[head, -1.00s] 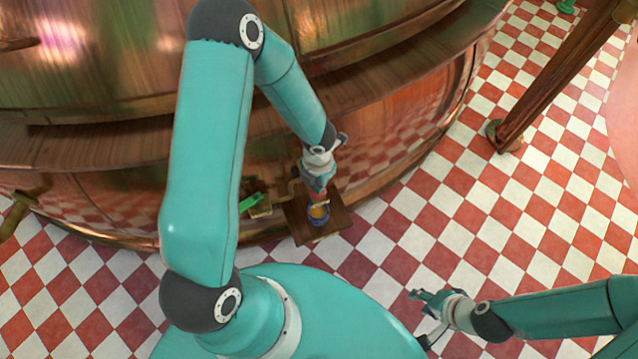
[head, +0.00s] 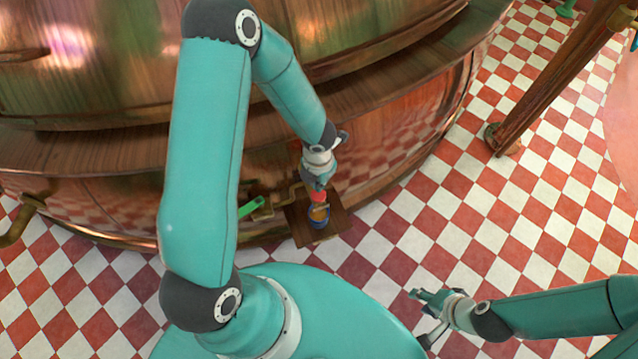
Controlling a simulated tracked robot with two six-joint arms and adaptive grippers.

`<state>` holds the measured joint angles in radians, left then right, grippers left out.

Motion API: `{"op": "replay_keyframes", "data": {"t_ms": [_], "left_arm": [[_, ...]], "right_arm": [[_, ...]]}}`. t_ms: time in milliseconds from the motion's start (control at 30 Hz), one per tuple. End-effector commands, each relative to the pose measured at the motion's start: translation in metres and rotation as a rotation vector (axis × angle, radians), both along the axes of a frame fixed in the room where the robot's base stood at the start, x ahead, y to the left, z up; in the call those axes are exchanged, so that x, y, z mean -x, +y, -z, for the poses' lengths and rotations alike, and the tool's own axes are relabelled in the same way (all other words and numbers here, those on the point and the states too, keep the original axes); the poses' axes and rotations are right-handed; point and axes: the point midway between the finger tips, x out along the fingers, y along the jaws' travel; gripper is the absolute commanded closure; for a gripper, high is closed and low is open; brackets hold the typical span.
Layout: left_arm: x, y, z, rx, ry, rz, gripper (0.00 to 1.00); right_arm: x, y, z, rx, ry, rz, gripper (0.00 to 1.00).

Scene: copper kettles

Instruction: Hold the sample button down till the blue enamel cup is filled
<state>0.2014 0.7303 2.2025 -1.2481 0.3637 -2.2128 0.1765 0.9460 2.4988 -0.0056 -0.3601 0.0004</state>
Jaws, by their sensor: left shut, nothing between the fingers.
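The blue enamel cup (head: 318,219) stands upright on a small wooden shelf (head: 334,227) at the kettle's foot. Something amber shows at its mouth; I cannot tell the fill level. A red part (head: 318,197), likely the sample button, shows just above the cup. My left gripper (head: 317,187) is shut and empty, pointing down with its tips at the red part. It seems to touch it, but the contact is too small to make out. My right gripper (head: 424,298) is away to the lower right over the floor, with no object seen in it; its finger gap is unclear.
The big copper kettle (head: 400,140) fills the back. A green-handled fitting (head: 251,207) sits left of the shelf. A brown post (head: 545,85) stands at the right. The red and white checked floor (head: 450,220) is clear between the shelf and the post.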

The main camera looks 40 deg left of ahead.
Motion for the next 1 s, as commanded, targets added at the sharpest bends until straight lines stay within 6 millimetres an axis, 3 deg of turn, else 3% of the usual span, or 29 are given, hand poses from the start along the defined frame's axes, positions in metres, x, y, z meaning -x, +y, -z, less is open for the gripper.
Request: {"op": "replay_keyframes", "data": {"t_ms": [33, 100, 400, 1000], "left_arm": [[-0.001, 0.001, -0.021, -0.001, -0.005, -0.002, 1.0], [-0.002, 0.0, -0.037, 0.0, -0.006, -0.003, 1.0], [-0.002, 0.0, -0.083, -0.001, -0.004, 0.0, 1.0], [-0.002, -0.001, -0.089, -0.001, -0.003, 0.003, 1.0]], "right_arm": [[0.0, 0.0, -0.013, 0.0, 0.0, 0.0, 0.6], [0.0, 0.0, -0.021, 0.0, 0.001, 0.0, 0.6], [0.0, 0.0, -0.041, 0.0, 0.001, 0.0, 0.6], [0.0, 0.0, -0.042, 0.0, 0.001, 0.0, 0.6]]}}
